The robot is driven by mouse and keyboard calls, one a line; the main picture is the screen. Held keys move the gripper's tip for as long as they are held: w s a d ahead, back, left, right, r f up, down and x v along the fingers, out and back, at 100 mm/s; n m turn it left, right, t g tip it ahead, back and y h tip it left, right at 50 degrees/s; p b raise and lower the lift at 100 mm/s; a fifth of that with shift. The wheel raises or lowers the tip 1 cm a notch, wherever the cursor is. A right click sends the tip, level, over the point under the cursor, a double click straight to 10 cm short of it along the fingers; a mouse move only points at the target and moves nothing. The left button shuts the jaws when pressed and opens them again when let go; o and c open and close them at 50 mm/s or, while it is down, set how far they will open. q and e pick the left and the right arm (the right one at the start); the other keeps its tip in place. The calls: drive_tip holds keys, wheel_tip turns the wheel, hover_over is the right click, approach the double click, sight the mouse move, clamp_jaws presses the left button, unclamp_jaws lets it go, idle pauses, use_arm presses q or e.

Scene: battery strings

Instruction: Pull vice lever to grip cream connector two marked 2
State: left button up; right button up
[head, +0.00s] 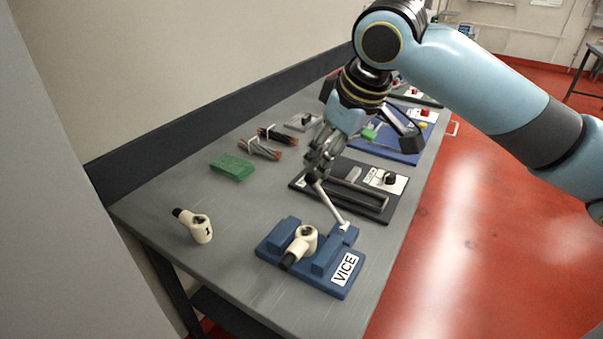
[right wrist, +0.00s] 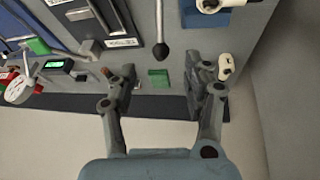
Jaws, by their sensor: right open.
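The blue vice (head: 338,283), labelled VICE, stands near the front of the bench. A cream connector (head: 303,241) with a black end lies between its jaws; no number is readable on it. The vice lever (head: 330,203) is a metal rod tilted up and away from the vice, with a black knob (head: 312,178). My right gripper (head: 318,163) is open by the knob. In the right wrist view the knob (right wrist: 162,51) shows between the spread fingers (right wrist: 160,75), just past their tips, with no clear contact. My left gripper is not in view.
A cream connector marked 1 (head: 200,229) stands on the bench, left of the vice. A green block (head: 232,167) and cable bundles (head: 262,149) lie farther back. A dark fixture with a knob (head: 352,190) sits behind the vice. The bench's front left is clear.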

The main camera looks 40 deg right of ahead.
sight(318, 179)
drive_tip(key=x, duration=0.6)
drive_tip(key=shift+s+a+f, duration=0.1)
drive_tip(key=shift+s, duration=0.05)
drive_tip(key=x, duration=0.2)
drive_tip(key=shift+w+f+b, duration=0.25)
drive_tip(key=shift+f+b, duration=0.05)
drive_tip(key=shift+f, duration=0.05)
drive_tip(key=shift+w+f, duration=0.2)
drive_tip(key=shift+f, duration=0.4)
drive_tip(key=shift+c, duration=0.6)
drive_tip(key=c, duration=0.9)
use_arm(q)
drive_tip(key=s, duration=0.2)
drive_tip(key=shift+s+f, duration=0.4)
use_arm(e)
clamp_jaws()
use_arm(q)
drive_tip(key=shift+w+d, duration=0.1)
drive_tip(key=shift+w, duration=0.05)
use_arm(e)
drive_tip(key=shift+r, duration=0.1)
